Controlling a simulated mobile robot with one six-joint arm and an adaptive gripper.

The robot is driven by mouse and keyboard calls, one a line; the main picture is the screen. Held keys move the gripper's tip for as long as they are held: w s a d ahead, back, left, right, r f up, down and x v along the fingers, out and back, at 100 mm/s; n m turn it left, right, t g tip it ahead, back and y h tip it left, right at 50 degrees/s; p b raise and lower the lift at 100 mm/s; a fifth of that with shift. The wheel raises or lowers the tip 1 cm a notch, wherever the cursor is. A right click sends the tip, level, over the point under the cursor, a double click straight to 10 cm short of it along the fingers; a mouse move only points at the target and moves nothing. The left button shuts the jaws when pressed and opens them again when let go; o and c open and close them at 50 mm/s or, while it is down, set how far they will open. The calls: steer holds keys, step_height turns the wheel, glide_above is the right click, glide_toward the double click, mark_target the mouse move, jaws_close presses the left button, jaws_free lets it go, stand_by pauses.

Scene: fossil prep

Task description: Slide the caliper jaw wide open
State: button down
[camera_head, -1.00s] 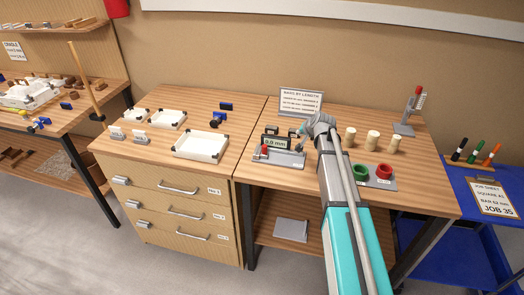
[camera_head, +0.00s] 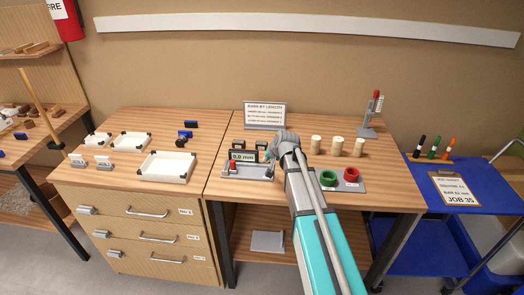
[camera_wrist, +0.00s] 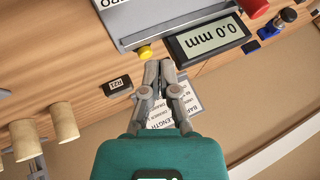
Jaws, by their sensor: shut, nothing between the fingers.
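The caliper station has a grey base (camera_head: 248,173) on the right wooden bench. Its display (camera_head: 243,156) reads 0.0 mm and also shows upside down in the wrist view (camera_wrist: 208,38). A red knob (camera_head: 233,165) stands at the station's left end; it is at the top right in the wrist view (camera_wrist: 254,8). A yellow knob (camera_wrist: 145,52) sits on the base's edge. My gripper (camera_wrist: 159,64) is shut and empty, its fingertips close to the yellow knob and the display's corner. I cannot tell whether they touch. In the head view my arm hides part of the station's right end.
A bars-by-length sign (camera_head: 264,116) stands behind the caliper. A small dark labelled block (camera_wrist: 117,86) lies near my fingers. White trays (camera_head: 166,166) are on the left cabinet.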

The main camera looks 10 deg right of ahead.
steer(key=s+f+n+g+h, duration=0.1)
steer(key=s+g, duration=0.2)
steer(key=s, duration=1.1)
steer(key=s+f+n+g+h, duration=0.2)
steer(key=s+g, duration=0.1)
steer(key=s, duration=1)
steer(key=shift+s+d+f+n+g, duration=0.3)
steer(key=shift+s+g, duration=0.1)
